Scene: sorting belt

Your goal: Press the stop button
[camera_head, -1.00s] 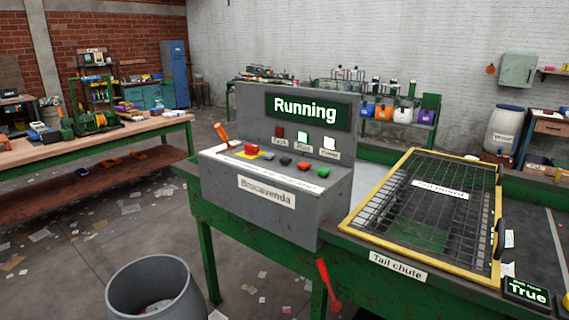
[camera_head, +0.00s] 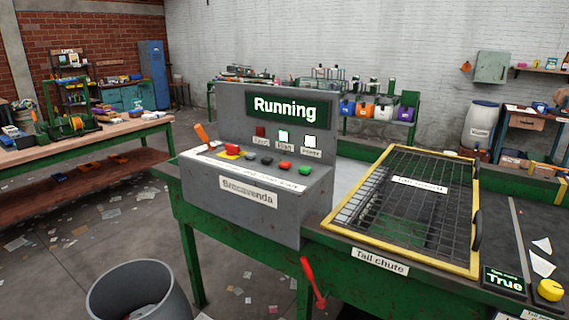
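The grey control console (camera_head: 250,210) stands on the green bench, left of centre. Its sign (camera_head: 288,109) reads "Running". On its sloped top sit a red button on a yellow base (camera_head: 231,150), dark buttons (camera_head: 266,160), a red button (camera_head: 285,167) and a green button (camera_head: 305,171). An orange-handled lever (camera_head: 202,134) stands at the left end. The small button labels are too blurred to read, so I cannot tell which one is stop. Neither of my grippers shows in the head view.
A yellow-framed mesh guard (camera_head: 330,226) covers the tail chute right of the console. A yellow knob (camera_head: 549,289) and a "True" display (camera_head: 504,281) are at lower right. A red lever (camera_head: 313,281) hangs below the bench. A grey bin (camera_head: 103,298) stands on the floor at lower left.

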